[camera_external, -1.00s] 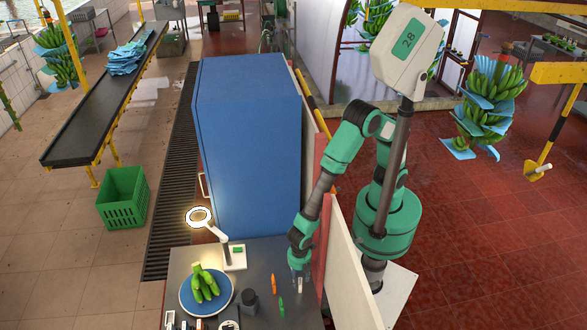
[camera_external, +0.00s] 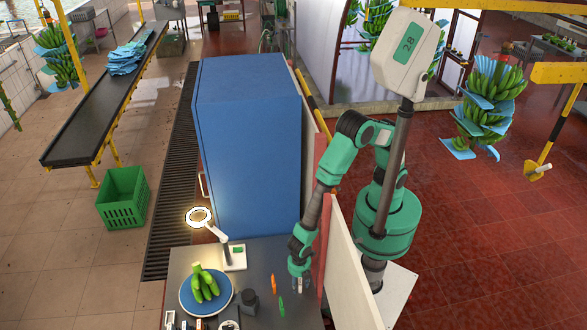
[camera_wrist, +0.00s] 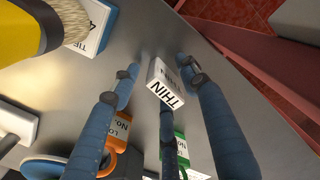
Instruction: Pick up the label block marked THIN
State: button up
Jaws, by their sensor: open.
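The label block marked THIN (camera_wrist: 165,84) is a small white block with black letters, lying on the grey metal table. In the wrist view it sits between the blue fingers of my gripper (camera_wrist: 158,72). The fingers are spread around it, and I see no clear grip on it. One finger reaches up close to its near edge; I cannot tell whether they touch. In the external view my gripper (camera_external: 300,279) points down over the right side of the table, and the block is too small to make out there.
A block marked TIE (camera_wrist: 92,28) lies near a yellow-handled brush (camera_wrist: 50,22). An orange tag (camera_wrist: 118,135) and a green tag (camera_wrist: 180,150) lie close by. A blue plate (camera_external: 187,302) with green bananas, a dark cup (camera_external: 246,301) and a ring lamp (camera_external: 200,217) stand left. A panel (camera_external: 345,260) borders the right.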

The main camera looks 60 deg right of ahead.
dwell(0.4)
grip_shut()
jog(key=shift+r, duration=0.2)
notch_tip(320, 180, up, 10)
jog(key=shift+f+p, duration=0.15)
jog(key=shift+p, duration=0.2)
dwell(0.7)
